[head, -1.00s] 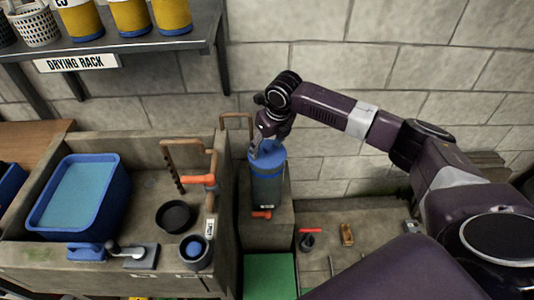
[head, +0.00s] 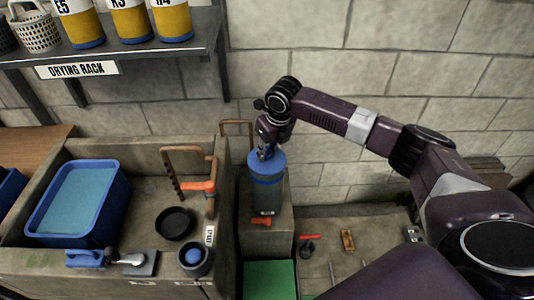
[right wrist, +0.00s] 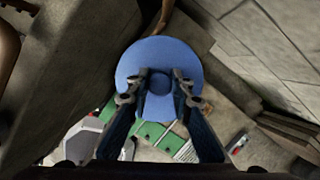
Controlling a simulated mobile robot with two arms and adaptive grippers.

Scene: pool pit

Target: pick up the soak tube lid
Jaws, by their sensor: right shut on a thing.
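The soak tube (head: 267,197) stands upright on a stone ledge in the head view, a dark grey-blue cylinder. Its blue lid (head: 278,168) is on top, and I see no clear gap between lid and tube. My right gripper (head: 266,153) comes down from above and is shut on the lid's knob. In the right wrist view the round blue lid (right wrist: 160,50) fills the middle, with the raised knob between the fingertips (right wrist: 159,83). The tube body is hidden below the lid there. My left gripper is not in view.
Left of the tube is a stone basin with a blue tub (head: 116,205), a black bowl (head: 175,223) and a copper pipe (head: 172,176) with an orange-red fitting. The drying rack shelf (head: 205,42) is at upper left. A block wall (head: 390,65) stands close behind.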

